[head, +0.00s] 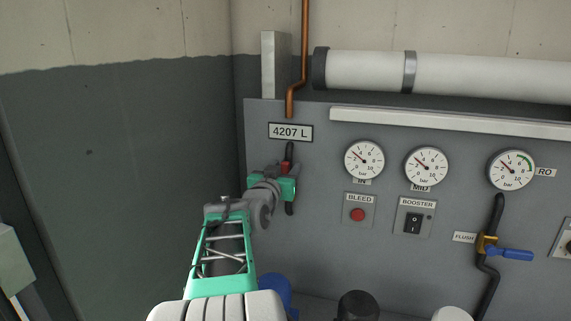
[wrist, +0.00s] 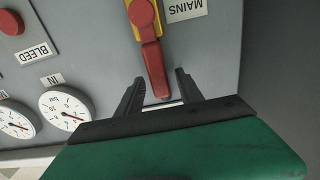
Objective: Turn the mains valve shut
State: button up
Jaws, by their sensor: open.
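The mains valve has a red lever (wrist: 154,65) on a round red hub, with a yellow body behind it, beside a MAINS label (wrist: 186,8) in the wrist view. My gripper (wrist: 159,76) is open, with one dark finger on each side of the lever's free end. Gaps show between lever and fingers. In the head view my gripper (head: 289,180) is at the panel's left part, in front of a black pipe. Only a small red part of the lever (head: 285,167) shows there; my gripper hides the rest of the valve.
The grey panel (head: 330,265) carries gauges, a red BLEED button (head: 357,214), a BOOSTER switch (head: 414,223) and a blue-handled FLUSH valve (head: 511,254), all right of my gripper. A copper pipe (head: 304,50) runs above. A dark wall stands on the left.

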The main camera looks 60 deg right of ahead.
jog(key=shift+d, duration=0.35)
jog(key=shift+c, duration=0.3)
jog(key=shift+w, duration=0.1)
grip_shut()
dwell(0.7)
